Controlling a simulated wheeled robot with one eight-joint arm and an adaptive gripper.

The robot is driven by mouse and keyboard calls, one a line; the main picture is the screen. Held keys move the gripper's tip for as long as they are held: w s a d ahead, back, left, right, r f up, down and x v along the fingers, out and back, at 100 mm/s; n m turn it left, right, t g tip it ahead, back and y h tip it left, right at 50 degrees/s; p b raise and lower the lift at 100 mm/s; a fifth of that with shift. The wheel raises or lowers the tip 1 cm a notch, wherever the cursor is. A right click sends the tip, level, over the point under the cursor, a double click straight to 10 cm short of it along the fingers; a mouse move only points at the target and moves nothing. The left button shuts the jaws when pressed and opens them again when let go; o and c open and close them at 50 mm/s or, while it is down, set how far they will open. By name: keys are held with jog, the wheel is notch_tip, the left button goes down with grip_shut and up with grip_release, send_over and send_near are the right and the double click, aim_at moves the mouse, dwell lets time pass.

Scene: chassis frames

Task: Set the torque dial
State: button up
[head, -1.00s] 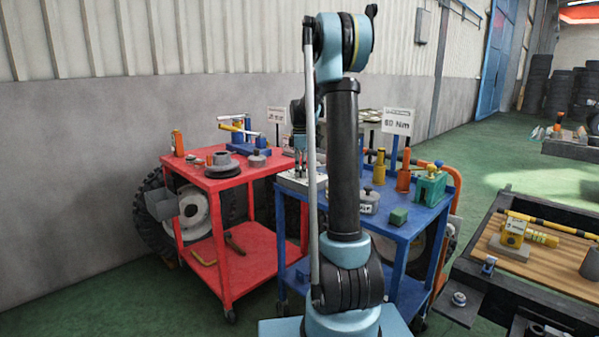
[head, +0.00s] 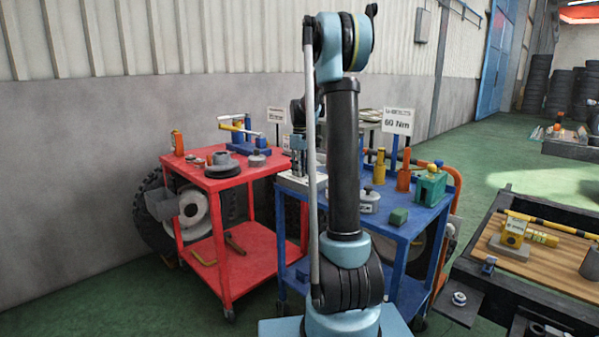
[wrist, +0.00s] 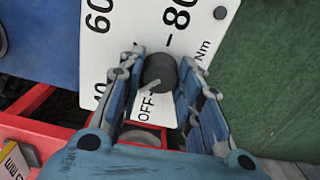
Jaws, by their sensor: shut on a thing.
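The torque dial is a white plate (wrist: 118,45) marked OFF, 40, 60, 80 and Nm, with a round dark grey knob (wrist: 162,70). The knob's pale pointer aims to the lower left in the wrist view, close to the OFF mark. My gripper (wrist: 160,82) has its blue and grey fingers on both sides of the knob, shut on it. In the head view my gripper (head: 298,160) stands over the dial plate (head: 300,182) on the blue cart; the knob is hidden there. A sign (head: 397,121) on the cart reads "60 Nm".
A red cart (head: 228,180) stands close on the left. A workbench (head: 520,262) is on the right.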

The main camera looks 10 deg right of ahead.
jog(key=shift+s+m, duration=0.1)
jog(key=shift+m, duration=1.6)
jog(key=o, duration=1.1)
notch_tip(320, 180, up, 12)
jog(key=shift+f, duration=0.1)
